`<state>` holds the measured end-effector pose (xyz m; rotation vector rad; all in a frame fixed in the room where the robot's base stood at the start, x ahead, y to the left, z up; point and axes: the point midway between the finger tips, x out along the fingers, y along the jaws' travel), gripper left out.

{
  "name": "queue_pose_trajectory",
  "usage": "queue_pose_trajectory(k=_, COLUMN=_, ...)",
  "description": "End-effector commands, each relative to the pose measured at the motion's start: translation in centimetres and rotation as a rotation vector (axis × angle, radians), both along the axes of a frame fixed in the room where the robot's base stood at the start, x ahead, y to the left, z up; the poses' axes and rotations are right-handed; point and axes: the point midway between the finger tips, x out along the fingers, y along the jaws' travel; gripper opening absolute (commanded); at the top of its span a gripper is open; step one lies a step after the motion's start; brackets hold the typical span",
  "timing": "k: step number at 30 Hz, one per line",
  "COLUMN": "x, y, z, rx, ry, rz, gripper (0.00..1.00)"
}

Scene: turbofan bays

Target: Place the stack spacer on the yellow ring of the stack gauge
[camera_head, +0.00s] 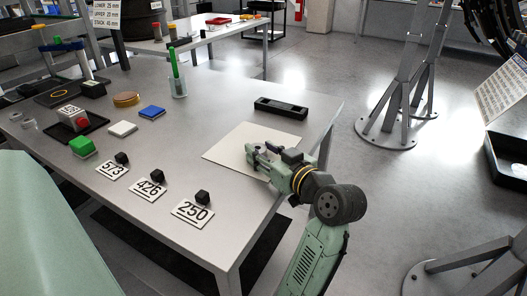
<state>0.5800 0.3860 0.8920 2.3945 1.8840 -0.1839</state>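My gripper (256,160) is over the cream sheet near the right edge of the table, its fingers pointing left. A small grey round piece (259,149) shows at the fingers; it may be the stack spacer, but I cannot tell whether it is held or is part of the gripper. How far the fingers are apart is too small to tell. A dark plate with a thin yellowish ring (63,93) lies at the far left of the table; it looks like the stack gauge. A blue-topped post stand (61,46) rises behind it.
The cream sheet (228,153) lies under my gripper. A black slotted block (281,108) is behind it. Number cards (192,213) with black knobs line the front.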

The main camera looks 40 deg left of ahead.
Motion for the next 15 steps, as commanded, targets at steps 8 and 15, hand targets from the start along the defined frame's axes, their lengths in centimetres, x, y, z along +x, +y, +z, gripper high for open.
queue_pose_trajectory(k=8, x=0.00, y=0.00, z=-0.05, rx=-0.001, ry=0.000, rz=0.000, gripper=0.55)
queue_pose_trajectory(k=15, x=0.00, y=0.00, z=-0.05, rx=-0.001, ry=0.000, rz=0.000, gripper=0.57)
